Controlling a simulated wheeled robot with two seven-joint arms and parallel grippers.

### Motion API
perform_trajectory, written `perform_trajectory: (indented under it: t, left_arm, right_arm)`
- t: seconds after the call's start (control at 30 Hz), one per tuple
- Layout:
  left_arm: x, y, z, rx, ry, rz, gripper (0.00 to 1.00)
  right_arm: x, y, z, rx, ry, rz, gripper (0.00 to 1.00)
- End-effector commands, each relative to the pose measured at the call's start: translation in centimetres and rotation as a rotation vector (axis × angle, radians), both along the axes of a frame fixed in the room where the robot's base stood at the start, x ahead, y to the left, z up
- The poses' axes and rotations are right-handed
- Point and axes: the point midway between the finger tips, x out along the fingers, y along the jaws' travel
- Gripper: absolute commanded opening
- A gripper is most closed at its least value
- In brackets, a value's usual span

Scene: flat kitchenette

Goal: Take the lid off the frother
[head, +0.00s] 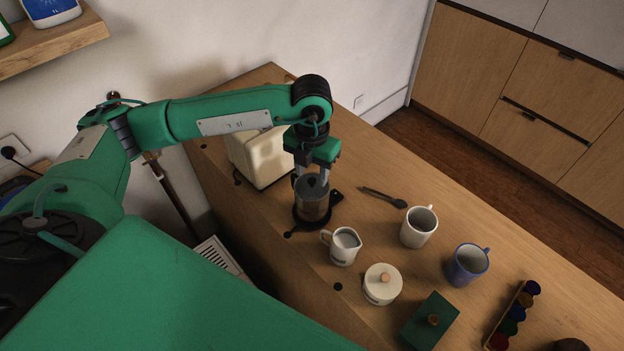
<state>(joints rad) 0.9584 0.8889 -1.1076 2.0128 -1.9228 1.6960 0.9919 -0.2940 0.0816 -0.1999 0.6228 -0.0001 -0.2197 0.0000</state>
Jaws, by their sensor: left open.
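The frother (313,207) is a dark metal jug standing on a round black base on the wooden counter, in the middle of the head view. Its black lid (312,184) with a small knob sits on top. My left gripper (310,180) points straight down over the lid from above. Its fingers are open, one on each side of the lid's knob. I cannot tell whether they touch it. My right gripper is not in view.
A cream toaster-like box (259,158) stands close behind the frother. A small milk pitcher (344,246), a lidded white pot (382,284), a white mug (419,227), a blue mug (468,264), a black spoon (384,197) and a green box (430,322) stand nearby.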

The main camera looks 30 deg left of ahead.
Motion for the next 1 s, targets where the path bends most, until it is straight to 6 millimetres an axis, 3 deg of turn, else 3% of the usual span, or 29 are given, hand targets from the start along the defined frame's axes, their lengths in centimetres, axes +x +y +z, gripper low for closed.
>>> perform_trajectory:
  t: [0.2,0.4,0.43,0.67,1.0]
  left_arm:
    - [0.0,0.0,-2.0,0.0,0.001,0.0,0.45]
    - [0.0,0.0,-2.2,0.0,-0.001,0.0,0.45]
    - [0.0,0.0,-2.2,0.0,0.0,0.0,0.43]
    - [0.0,0.0,-2.2,0.0,0.0,0.0,0.0]
    - [0.0,0.0,-2.0,-0.001,-0.001,0.0,0.0]
  right_arm:
    - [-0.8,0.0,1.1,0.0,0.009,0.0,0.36]
    - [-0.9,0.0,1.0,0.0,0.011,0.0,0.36]
    - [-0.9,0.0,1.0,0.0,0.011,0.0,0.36]
    - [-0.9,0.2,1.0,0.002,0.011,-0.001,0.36]
    - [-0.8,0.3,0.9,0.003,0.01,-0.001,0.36]
